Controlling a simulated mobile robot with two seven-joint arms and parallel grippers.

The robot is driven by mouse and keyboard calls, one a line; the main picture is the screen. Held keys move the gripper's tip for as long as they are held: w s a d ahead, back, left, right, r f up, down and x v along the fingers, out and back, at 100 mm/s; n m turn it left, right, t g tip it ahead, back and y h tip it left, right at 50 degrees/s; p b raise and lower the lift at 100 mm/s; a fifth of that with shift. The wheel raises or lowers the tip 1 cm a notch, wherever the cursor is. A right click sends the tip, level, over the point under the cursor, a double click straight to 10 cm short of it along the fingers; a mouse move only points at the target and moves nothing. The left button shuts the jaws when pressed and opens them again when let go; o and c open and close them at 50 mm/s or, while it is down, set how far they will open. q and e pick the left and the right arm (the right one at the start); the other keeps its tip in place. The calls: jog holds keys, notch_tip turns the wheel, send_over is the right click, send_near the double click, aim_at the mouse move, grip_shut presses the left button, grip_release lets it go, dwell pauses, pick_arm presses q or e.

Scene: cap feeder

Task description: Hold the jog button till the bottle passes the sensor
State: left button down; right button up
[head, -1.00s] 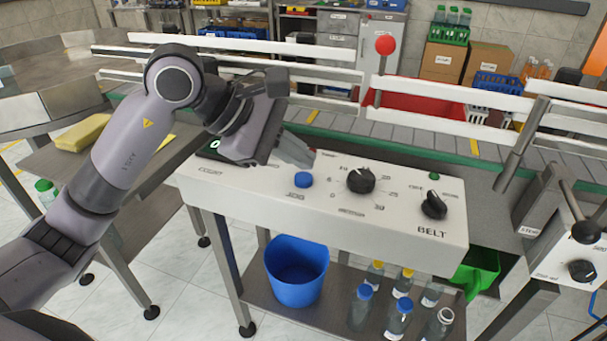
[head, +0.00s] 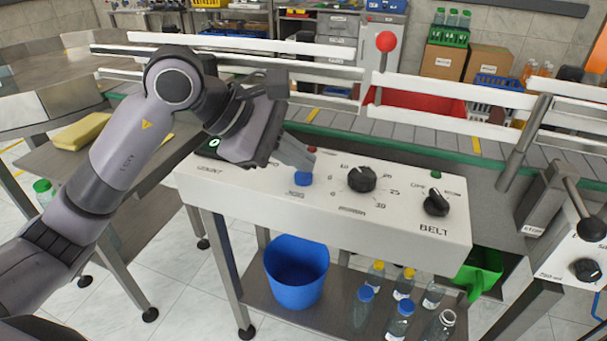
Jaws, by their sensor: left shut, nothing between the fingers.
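The blue jog button (head: 303,179) is on the white control panel (head: 330,215) marked BELT. My left gripper (head: 302,166) is shut and empty, with its fingertips right at the top of the button. I cannot tell whether the button is pressed down. The conveyor belt (head: 400,128) runs behind the panel between white rails. No bottle shows on the visible part of the belt. A red ball on a post (head: 385,42) stands at the belt; I cannot tell whether it is the sensor. My right gripper is not in view.
A black dial (head: 362,179) and a black selector knob (head: 436,203) sit right of the button. A yellow sponge (head: 82,131) lies on the left table.

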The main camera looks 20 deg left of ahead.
aim_at(297, 177)
pick_arm(q)
jog(key=shift+f+b, duration=0.45)
jog(key=shift+b, duration=0.05)
dwell(2.9)
jog(key=shift+r, duration=0.1)
dwell(3.4)
jog(key=shift+r+p, duration=0.45)
jog(key=shift+r, duration=0.4)
jog(key=shift+r+p, duration=1.6)
jog(key=shift+r, duration=0.8)
